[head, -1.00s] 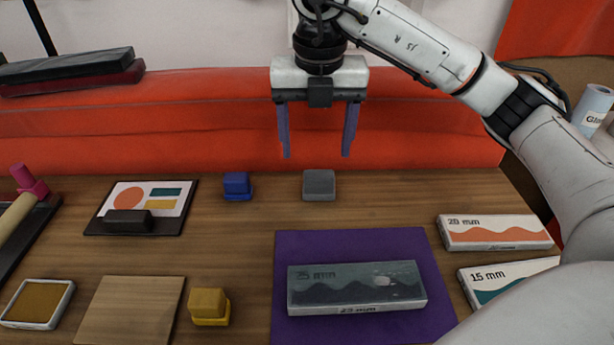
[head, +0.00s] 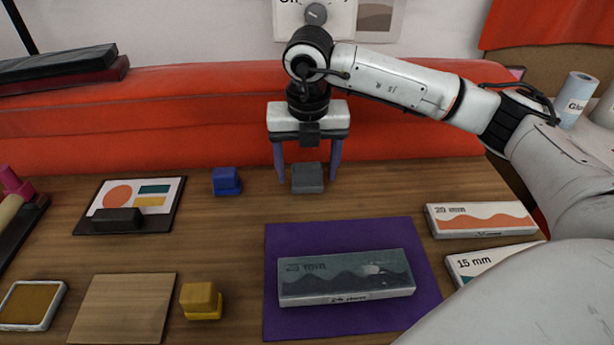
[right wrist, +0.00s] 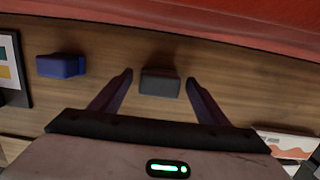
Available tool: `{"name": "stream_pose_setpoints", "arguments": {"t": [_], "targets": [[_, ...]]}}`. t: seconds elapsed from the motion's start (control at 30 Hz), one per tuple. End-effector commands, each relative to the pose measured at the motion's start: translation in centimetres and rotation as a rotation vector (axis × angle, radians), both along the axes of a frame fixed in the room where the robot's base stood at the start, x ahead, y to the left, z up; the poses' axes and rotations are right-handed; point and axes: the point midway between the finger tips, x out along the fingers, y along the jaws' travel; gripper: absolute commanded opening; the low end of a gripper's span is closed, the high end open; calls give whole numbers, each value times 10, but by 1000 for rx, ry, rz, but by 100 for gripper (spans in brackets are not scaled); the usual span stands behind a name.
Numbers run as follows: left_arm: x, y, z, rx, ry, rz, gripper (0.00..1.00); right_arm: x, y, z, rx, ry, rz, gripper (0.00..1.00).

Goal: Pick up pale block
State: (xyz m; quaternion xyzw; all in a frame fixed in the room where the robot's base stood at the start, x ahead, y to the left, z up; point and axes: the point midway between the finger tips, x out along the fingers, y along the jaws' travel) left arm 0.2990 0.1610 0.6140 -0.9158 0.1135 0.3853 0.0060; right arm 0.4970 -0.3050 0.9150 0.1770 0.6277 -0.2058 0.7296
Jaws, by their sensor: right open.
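A small grey block (head: 308,178) stands on the wooden table near its back edge. It is the nearest match I see to a pale block, though it looks mid-grey. My right gripper (head: 307,181) is open and low over it, with one purple finger to each side. In the right wrist view, the grey block (right wrist: 160,82) sits between the tips of the open gripper (right wrist: 159,77), with a gap on both sides. The block still rests on the table, and I see no finger touching it. My left gripper is out of view.
A blue block (head: 226,181) stands left of the grey one, and a yellow block (head: 201,301) nearer the front. A purple mat (head: 285,235) bears a long grey-green box (head: 346,277). A red padded ledge (head: 200,115) runs close behind. Bare table lies between.

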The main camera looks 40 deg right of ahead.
Motion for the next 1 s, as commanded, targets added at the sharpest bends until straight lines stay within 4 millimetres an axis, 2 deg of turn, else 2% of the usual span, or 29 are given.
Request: {"name": "stream_pose_setpoints", "arguments": {"t": [0.03,0.3,0.7,0.83,1.0], "targets": [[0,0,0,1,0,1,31,0,0,0,0,0,0,69],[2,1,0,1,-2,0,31,0,0,0,0,0,0,24],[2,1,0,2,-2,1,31,0,0,5,0,-1,0,20],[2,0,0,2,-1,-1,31,1,0,24,1,-4,0,20],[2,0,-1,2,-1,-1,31,1,1,60,2,-6,2,20]]}}
